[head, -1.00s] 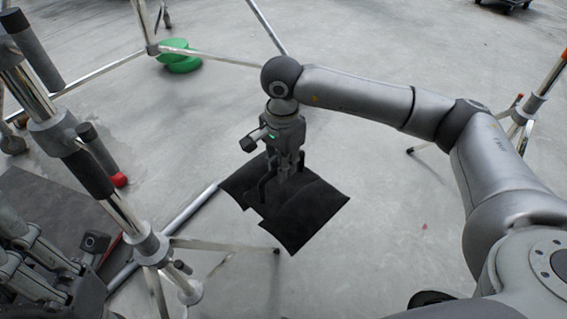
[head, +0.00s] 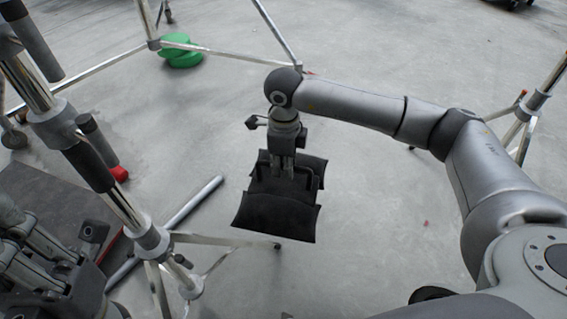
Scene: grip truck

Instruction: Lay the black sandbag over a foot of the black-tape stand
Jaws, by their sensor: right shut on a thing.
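The black sandbag (head: 277,214) hangs in two flaps from my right gripper (head: 288,180), which is shut on its middle. A chrome stand with black sleeves (head: 92,165), seemingly the black-tape stand, is at the left. One of its feet (head: 225,240) reaches right, its dark tip showing just below the bag's lower edge. The bag appears to be in the air, but its height over this foot is hard to tell. My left gripper (head: 50,265) is at the lower left, partly cut off; its jaws are unclear.
Green round weights (head: 180,52) sit by another stand's legs at the back left.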

